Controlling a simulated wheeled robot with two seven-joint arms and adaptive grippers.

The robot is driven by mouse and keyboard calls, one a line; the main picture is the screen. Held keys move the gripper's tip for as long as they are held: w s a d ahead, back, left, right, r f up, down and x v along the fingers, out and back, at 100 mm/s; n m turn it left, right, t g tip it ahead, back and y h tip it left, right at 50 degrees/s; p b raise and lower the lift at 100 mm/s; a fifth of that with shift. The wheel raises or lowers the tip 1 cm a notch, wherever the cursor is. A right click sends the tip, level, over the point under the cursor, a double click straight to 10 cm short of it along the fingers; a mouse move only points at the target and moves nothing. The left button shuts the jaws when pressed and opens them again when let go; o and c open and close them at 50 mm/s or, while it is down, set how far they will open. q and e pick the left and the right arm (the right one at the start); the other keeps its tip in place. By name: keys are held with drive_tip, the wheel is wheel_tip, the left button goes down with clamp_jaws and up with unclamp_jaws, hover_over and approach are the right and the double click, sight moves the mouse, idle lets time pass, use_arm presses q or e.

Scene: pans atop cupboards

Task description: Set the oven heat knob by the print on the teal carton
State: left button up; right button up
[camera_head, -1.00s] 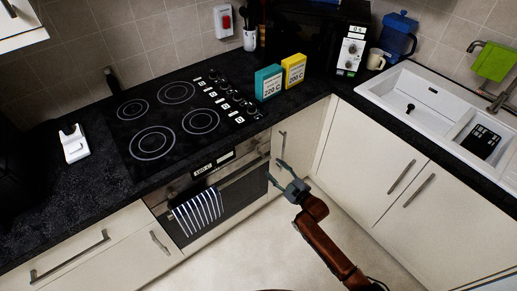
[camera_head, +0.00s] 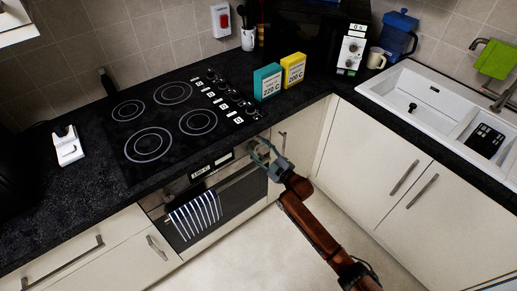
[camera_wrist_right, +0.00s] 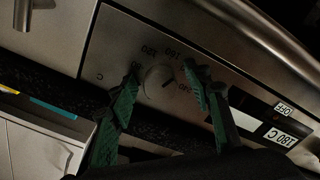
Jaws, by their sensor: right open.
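The teal carton (camera_head: 267,82) stands upright on the counter right of the hob, its label reading 220 C. The oven (camera_head: 225,190) is below the hob, with a small display (camera_head: 201,172) on its panel. In the right wrist view the pale round oven heat knob (camera_wrist_right: 157,82) sits on the metal panel among printed numbers, and the display (camera_wrist_right: 280,137) reads 180 C. My right gripper (camera_head: 259,150) is open at the panel's right end. Its green fingers (camera_wrist_right: 160,77) are on either side of the knob; contact is unclear. My left gripper is not in view.
A yellow carton (camera_head: 293,70) reading 200 C stands beside the teal one. A striped towel (camera_head: 196,215) hangs on the oven handle. Hob knobs (camera_head: 228,96) line the hob's right side. A sink (camera_head: 440,105) is at the right. Floor below the cupboards is clear.

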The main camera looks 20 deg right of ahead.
drive_tip(key=shift+c, duration=0.4)
drive_tip(key=c, duration=1.1)
drive_tip(key=shift+o, duration=0.2)
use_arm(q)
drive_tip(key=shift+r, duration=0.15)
use_arm(e)
drive_tip(key=shift+r+m+p, duration=0.15)
drive_tip(key=shift+m+p, duration=0.6)
drive_tip(key=shift+m, duration=0.25)
drive_tip(key=shift+m+p, duration=0.7)
drive_tip(key=shift+m, duration=0.5)
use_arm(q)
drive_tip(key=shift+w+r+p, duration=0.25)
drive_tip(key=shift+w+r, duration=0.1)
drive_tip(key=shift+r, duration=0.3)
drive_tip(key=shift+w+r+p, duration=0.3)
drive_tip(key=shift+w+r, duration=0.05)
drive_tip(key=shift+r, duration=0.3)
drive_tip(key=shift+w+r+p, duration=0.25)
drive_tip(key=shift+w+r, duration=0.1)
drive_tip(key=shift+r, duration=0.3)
use_arm(e)
drive_tip(key=shift+a+m, duration=0.1)
drive_tip(key=shift+m, duration=2.1)
drive_tip(key=shift+f, duration=0.2)
